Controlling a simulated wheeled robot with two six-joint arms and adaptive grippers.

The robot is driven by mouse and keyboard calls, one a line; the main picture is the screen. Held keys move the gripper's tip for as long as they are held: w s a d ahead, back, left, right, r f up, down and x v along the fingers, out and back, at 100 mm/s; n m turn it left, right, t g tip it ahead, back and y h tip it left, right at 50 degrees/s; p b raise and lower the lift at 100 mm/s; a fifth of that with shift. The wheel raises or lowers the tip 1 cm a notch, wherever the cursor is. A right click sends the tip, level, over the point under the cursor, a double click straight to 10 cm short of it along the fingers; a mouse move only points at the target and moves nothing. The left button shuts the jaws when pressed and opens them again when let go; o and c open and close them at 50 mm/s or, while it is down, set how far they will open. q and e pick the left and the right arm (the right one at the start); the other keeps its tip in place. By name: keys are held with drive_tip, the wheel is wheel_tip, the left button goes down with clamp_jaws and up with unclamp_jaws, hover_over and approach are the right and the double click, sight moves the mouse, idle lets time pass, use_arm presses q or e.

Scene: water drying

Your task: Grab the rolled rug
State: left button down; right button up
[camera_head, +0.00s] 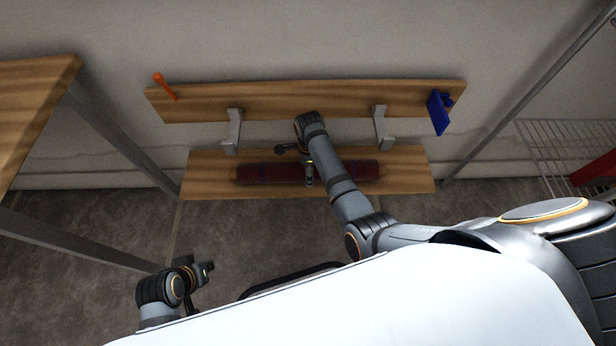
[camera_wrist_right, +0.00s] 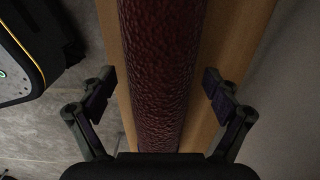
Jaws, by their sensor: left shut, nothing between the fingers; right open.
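The rolled rug (camera_head: 270,173) is a long dark red roll lying lengthwise on the lower wooden shelf (camera_head: 208,176) against the wall. My right arm reaches over its middle, and my right gripper (camera_head: 309,173) is there, partly hidden by my own wrist. In the right wrist view the rug (camera_wrist_right: 160,45) runs between the two fingers of the open right gripper (camera_wrist_right: 160,90). A gap shows on each side, and the fingers are not closed on it. My left gripper (camera_head: 205,271) is shut and empty at the lower left, well away from the rug.
An upper wooden shelf (camera_head: 270,99) on grey brackets is above the rug, with an orange-handled tool (camera_head: 165,86) and a blue object (camera_head: 438,112). A wooden table (camera_head: 35,100) stands at the left. A wire rack (camera_head: 560,145) is at the right.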

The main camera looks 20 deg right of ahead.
drive_tip(key=shift+f+b, duration=0.4)
drive_tip(key=shift+f, duration=0.45)
use_arm(q)
drive_tip(key=shift+w+d+f+t, duration=0.2)
drive_tip(key=shift+f+t, duration=0.15)
drive_tip(key=shift+f, duration=0.2)
drive_tip(key=shift+w+d+f+t, duration=0.1)
drive_tip(key=shift+d+f+t, duration=0.05)
drive_tip(key=shift+f+t, duration=0.3)
use_arm(e)
drive_tip(key=c, duration=1.8)
clamp_jaws()
drive_tip(key=shift+r, duration=0.15)
